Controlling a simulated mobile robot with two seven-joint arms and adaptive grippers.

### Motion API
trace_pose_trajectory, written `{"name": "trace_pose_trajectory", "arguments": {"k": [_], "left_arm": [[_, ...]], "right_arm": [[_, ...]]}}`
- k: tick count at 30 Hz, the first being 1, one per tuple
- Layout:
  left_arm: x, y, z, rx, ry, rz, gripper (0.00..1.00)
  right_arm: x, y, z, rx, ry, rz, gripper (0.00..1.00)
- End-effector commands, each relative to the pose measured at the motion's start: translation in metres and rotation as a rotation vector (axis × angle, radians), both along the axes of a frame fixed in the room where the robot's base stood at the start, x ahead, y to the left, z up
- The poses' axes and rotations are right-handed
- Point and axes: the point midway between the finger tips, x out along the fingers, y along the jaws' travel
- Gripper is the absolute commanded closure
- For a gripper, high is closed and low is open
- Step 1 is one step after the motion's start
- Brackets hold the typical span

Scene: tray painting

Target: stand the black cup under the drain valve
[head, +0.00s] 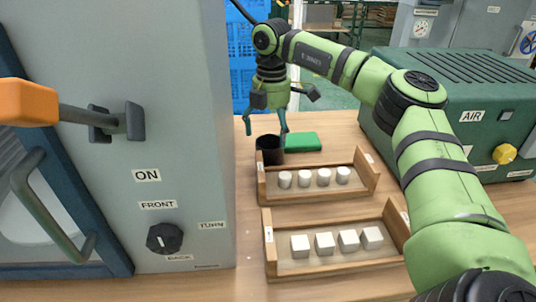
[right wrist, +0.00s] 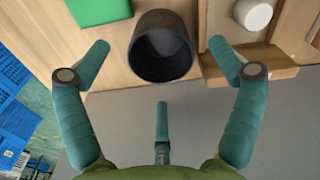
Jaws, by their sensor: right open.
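The black cup (head: 269,151) stands upright on the wooden table behind the tray of white cylinders. It also shows in the right wrist view (right wrist: 161,47), with its dark, empty-looking mouth toward the camera. My right gripper (head: 265,130) is above the cup with its fingers pointing down. In the right wrist view its open fingers (right wrist: 160,60) are spread to both sides of the cup and do not visibly touch it. A yellow knob (head: 504,154) is on the front of the green unit marked AIR; I cannot tell whether it is the drain valve. My left gripper is out of view.
A green block (head: 304,142) lies just right of the cup. Two wooden trays, one with white cylinders (head: 260,184) and one with white cubes (head: 271,262), stand in front. A grey cabinet (head: 190,120) rises at left, and the green AIR unit (head: 450,90) stands at right.

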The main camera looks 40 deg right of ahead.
Motion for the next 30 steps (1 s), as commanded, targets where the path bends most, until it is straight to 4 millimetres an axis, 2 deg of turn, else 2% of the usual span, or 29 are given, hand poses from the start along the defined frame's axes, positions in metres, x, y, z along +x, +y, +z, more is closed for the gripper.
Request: {"name": "trace_pose_trajectory", "arguments": {"k": [1,3,9,17,18,22,26,27,30], "left_arm": [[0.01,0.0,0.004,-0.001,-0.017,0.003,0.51],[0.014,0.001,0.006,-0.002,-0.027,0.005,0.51],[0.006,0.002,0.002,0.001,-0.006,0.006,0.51],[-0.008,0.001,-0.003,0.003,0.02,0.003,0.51],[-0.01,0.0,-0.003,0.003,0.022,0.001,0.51],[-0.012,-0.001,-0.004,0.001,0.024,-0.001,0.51],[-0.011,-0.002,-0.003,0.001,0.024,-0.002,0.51],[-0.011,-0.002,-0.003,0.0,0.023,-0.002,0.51],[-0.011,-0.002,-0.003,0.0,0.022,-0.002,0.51]], "right_arm": [[0.0,-0.001,-0.007,-0.001,0.003,0.0,0.07],[0.001,-0.002,-0.019,-0.002,0.004,0.001,0.07],[0.002,-0.003,-0.043,-0.001,0.001,0.002,0.07],[0.002,-0.003,-0.046,0.0,0.0,0.002,0.07],[0.002,-0.003,-0.046,0.0,0.0,0.002,0.15],[0.002,-0.003,-0.046,0.0,0.0,0.003,0.66],[0.002,-0.003,-0.046,-0.001,0.001,0.003,0.67],[0.002,-0.003,-0.046,-0.001,0.0,0.003,0.72],[0.002,-0.003,-0.046,-0.001,0.001,0.003,0.72]]}}
